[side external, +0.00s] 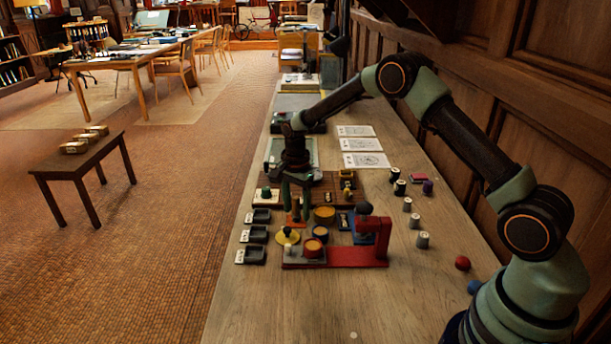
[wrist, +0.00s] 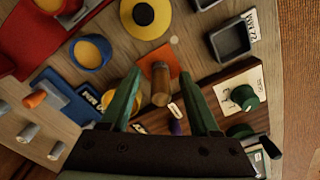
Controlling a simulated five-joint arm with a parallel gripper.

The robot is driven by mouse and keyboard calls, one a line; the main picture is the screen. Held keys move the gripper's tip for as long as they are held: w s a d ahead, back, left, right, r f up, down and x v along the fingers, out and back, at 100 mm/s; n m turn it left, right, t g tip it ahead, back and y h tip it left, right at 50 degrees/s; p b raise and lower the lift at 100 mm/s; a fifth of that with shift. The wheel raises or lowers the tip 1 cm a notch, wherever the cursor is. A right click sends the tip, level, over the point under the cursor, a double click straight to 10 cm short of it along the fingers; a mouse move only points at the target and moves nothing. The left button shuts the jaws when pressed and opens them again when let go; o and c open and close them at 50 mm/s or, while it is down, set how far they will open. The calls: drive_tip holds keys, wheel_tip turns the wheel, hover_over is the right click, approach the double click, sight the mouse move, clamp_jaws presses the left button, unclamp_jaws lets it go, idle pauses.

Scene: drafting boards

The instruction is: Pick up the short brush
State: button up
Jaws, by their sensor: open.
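A short brown wooden cylinder (wrist: 160,86), perhaps the short brush, stands at an orange square (wrist: 157,57) in the wrist view. No bristles can be made out. My gripper (wrist: 157,76) is open, with one green finger on each side of the cylinder and visible space between. In the side view my gripper (side external: 297,203) points down among the small items at the left of the bench, and its fingers partly hide the cylinder. I cannot tell whether either finger touches it.
A red stand (side external: 355,255) is close by on the near side. Black trays (side external: 254,235) line the left edge. A yellow disc (wrist: 147,18) and a blue cup (wrist: 90,53) lie near the fingers. A wooden board with a green knob (wrist: 243,96) is beside them. The near bench is mostly clear.

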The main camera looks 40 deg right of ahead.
drive_tip(key=shift+f, duration=0.55)
clamp_jaws()
drive_tip(key=shift+r, duration=0.15)
wheel_tip(320, 180, up, 19)
approach(296, 197)
drive_tip(key=s+d+f, duration=0.5)
drive_tip(key=d, duration=0.1)
drive_tip(key=shift+w+f, duration=0.15)
drive_tip(key=shift+f, duration=1.35)
drive_tip(key=shift+w+f, duration=0.1)
drive_tip(key=shift+f, duration=1.35)
